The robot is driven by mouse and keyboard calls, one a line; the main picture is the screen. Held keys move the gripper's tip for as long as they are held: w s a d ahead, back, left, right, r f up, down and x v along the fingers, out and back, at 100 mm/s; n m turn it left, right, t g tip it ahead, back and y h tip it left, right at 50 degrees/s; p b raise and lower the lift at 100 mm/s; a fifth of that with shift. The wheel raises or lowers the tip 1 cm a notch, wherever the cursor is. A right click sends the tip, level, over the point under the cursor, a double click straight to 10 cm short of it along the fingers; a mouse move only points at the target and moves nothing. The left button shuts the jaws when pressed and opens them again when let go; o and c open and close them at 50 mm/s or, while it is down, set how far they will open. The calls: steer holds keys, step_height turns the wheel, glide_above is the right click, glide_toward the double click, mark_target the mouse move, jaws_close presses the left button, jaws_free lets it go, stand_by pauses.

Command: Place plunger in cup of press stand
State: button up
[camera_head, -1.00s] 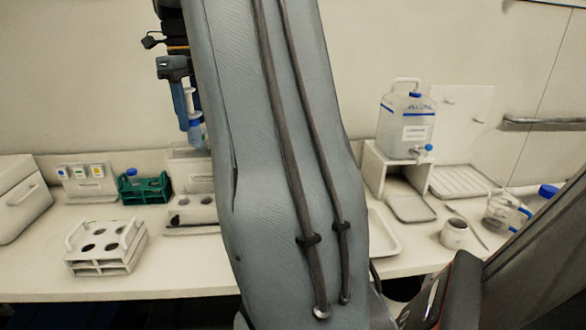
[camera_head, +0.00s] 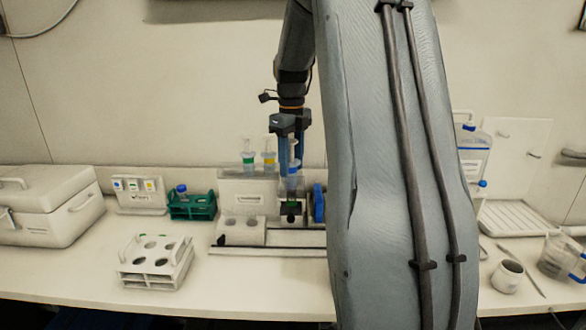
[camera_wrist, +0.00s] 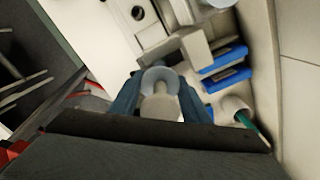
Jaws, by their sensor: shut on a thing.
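My gripper (camera_head: 291,168) is shut on a pale plunger with blue on its lower part (camera_head: 292,183). In the wrist view its round, whitish end (camera_wrist: 160,82) shows between the two blue fingers (camera_wrist: 160,104). The plunger hangs about upright over the small dark holder with a green mark (camera_head: 291,208) on the press stand (camera_head: 268,251). Its lower end overlaps the holder's top in the head view, so I cannot tell whether it is inside the cup or just above it. My arm hides the stand's right part.
A rack behind holds a green-marked plunger (camera_head: 248,160) and a yellow-marked one (camera_head: 269,158). A pale block with holes (camera_head: 241,231) sits left of the holder. A blue item (camera_head: 318,203) stands close right. A white rack (camera_head: 155,265) is at front left.

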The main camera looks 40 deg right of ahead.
mark_target(291, 140)
steer(key=shift+f+p, duration=0.3)
steer(key=shift+f, duration=0.9)
steer(key=shift+f, duration=0.15)
steer(key=o, duration=1)
steer(key=shift+o, duration=0.2)
step_height(291, 140, up, 12)
steer(key=b, duration=0.4)
steer(key=shift+r, duration=0.2)
